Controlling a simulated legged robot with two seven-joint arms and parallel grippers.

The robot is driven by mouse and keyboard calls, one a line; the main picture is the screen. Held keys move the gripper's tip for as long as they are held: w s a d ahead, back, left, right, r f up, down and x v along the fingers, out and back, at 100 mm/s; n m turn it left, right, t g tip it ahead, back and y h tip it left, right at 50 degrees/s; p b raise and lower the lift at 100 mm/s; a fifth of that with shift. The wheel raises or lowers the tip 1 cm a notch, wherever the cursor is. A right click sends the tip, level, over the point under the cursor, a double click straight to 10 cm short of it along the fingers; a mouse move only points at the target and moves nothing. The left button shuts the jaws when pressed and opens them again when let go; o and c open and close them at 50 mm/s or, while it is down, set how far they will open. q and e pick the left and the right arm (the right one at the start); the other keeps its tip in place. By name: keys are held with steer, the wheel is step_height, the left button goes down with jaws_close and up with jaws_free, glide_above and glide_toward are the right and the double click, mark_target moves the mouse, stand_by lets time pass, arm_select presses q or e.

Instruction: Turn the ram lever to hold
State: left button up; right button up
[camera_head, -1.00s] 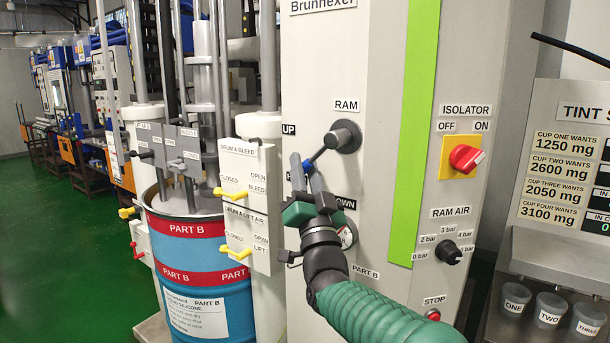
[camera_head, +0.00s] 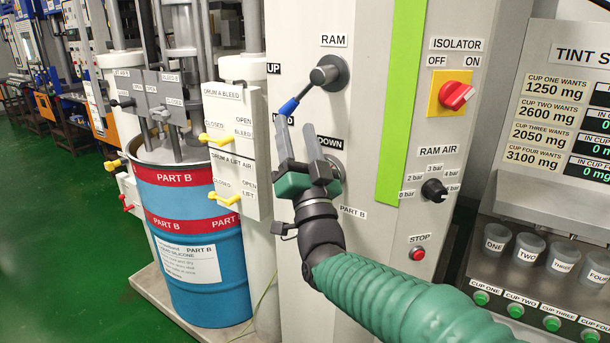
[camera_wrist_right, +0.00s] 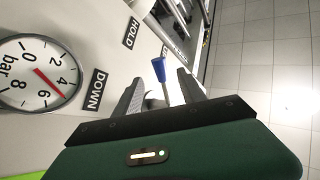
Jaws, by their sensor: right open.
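The ram lever (camera_head: 300,97) is a grey hub and rod with a blue tip, under the RAM label on the grey cabinet. It points down and left, its tip at the HOLD label (camera_head: 283,119), which is partly covered by the tip and a finger. My right gripper (camera_head: 297,132) is open and empty, its fingertips just below the blue tip. In the right wrist view the blue tip (camera_wrist_right: 159,69) shows beyond and between the two spread fingers. My left gripper is not in view.
The UP label (camera_head: 273,68) and DOWN label (camera_head: 329,143) flank HOLD. A gauge (camera_wrist_right: 41,76) sits close to the gripper, partly hidden in the head view. The isolator knob (camera_head: 456,96), ram air knob (camera_head: 434,189) and stop button (camera_head: 417,254) are to the right. A blue drum (camera_head: 205,266) stands left.

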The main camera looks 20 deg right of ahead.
steer(key=b+v, duration=0.1)
steer(key=v, duration=0.9)
steer(key=shift+s+f, duration=0.25)
steer(key=shift+s, duration=0.1)
